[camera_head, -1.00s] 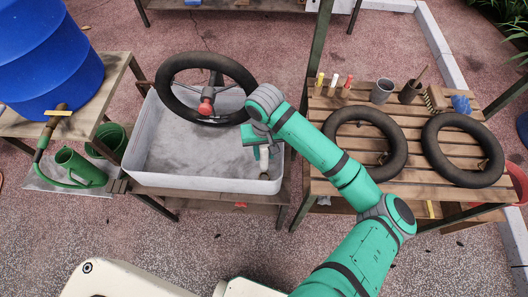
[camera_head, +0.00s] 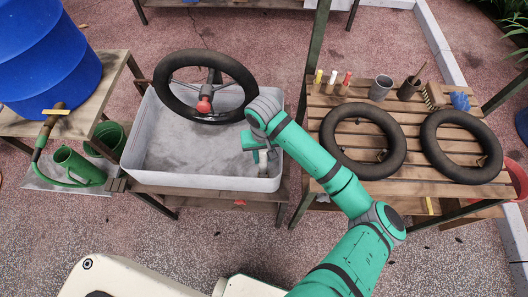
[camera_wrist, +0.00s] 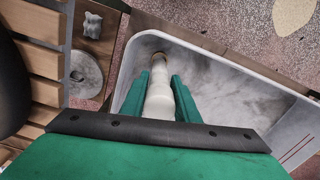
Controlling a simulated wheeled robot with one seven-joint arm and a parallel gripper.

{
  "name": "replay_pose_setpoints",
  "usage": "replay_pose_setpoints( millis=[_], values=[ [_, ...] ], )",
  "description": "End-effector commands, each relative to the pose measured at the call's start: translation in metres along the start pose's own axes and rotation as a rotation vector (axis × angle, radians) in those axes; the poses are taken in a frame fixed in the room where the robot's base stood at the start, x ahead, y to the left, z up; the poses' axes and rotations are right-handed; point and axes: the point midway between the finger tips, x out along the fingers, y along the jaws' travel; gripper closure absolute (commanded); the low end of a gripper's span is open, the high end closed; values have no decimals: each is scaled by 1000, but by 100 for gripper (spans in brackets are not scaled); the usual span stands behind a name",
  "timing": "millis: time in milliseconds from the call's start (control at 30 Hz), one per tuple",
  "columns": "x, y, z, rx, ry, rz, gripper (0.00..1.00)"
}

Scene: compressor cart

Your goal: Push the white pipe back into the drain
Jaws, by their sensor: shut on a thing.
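The white pipe (camera_wrist: 158,98) stands between the two green fingers of my gripper (camera_wrist: 159,92) in the wrist view. The fingers are shut on it. Its far end shows a brownish ring (camera_wrist: 160,63) low in the grey tub (camera_wrist: 208,62); I cannot tell whether it sits in the drain, and the drain opening is hidden. In the head view my gripper (camera_head: 262,150) is inside the tub's right end, and the pipe (camera_head: 263,159) shows only as a small pale piece below it. The tub (camera_head: 200,181) holds cloudy grey water.
A slatted table (camera_head: 410,125) with two black tyre rings is on the right. A blue barrel (camera_head: 50,50) and green cans (camera_head: 80,167) are on the left.

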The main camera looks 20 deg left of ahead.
Motion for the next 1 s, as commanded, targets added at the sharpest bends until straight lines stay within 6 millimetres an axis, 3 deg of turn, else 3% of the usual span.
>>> replay_pose_setpoints(
  millis=[333, 1000],
  values=[
    [21, 0, 0, 1, 0, 0, 96],
    [24, 1, 0, 3, 0, 0, 96]
  ],
)
